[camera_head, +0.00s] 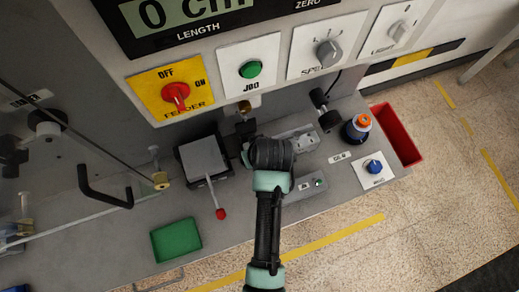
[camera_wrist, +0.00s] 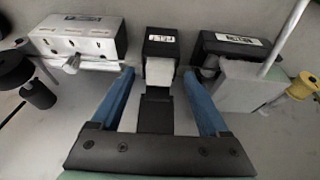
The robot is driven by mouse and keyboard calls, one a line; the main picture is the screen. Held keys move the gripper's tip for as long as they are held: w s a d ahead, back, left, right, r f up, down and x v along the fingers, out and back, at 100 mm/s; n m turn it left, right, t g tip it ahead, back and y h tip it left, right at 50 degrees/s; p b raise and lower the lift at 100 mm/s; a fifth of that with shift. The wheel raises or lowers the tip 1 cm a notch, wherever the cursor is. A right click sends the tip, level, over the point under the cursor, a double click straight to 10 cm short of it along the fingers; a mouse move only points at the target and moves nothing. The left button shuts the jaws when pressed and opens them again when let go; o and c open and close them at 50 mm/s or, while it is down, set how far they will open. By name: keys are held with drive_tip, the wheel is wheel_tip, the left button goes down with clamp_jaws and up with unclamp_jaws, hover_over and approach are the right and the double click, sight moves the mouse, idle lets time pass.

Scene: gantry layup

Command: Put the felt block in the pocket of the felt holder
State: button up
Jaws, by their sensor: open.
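In the wrist view a pale block (camera_wrist: 160,72) stands between my fingertips, against a black labelled piece (camera_wrist: 161,43). The pale block looks like the felt block and the black piece may be the felt holder, but I cannot read the label. My gripper (camera_wrist: 158,74) is open, with one blue finger on each side of the pale block and visible gaps on both sides. I cannot see the pocket.
A silver slotted box (camera_wrist: 80,38) stands left in the wrist view; a black labelled box (camera_wrist: 238,45) and grey box (camera_wrist: 247,88) stand right. The head view shows a red-knobbed lever (camera_head: 220,213), green tray (camera_head: 176,240), red bin (camera_head: 396,134) and control panel (camera_head: 216,79) behind.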

drive_tip(key=v, duration=1)
drive_tip(key=shift+f, duration=0.1)
